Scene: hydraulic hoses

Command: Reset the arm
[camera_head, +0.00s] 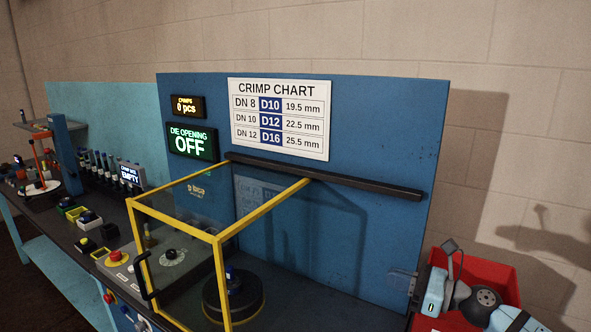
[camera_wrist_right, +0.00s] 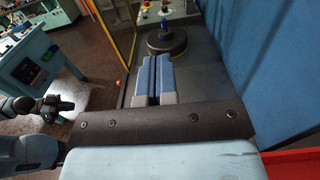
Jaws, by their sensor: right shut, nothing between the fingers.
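My right gripper (camera_wrist_right: 156,62) shows in the right wrist view. Its two blue-grey fingers lie side by side, shut, with nothing between them. Beyond its tips stands a dark round base (camera_wrist_right: 166,42) with a blue piece on top. In the head view, teal and grey links of my right arm reach in at the lower right, in front of a red bin.
A yellow-framed clear guard (camera_head: 218,240) stands over the dark round base (camera_head: 233,300) on the bench. A blue back panel (camera_head: 380,130) carries the crimp chart (camera_head: 280,118) and a dark bar (camera_head: 330,178). The red bin (camera_head: 495,275) is close to my right arm.

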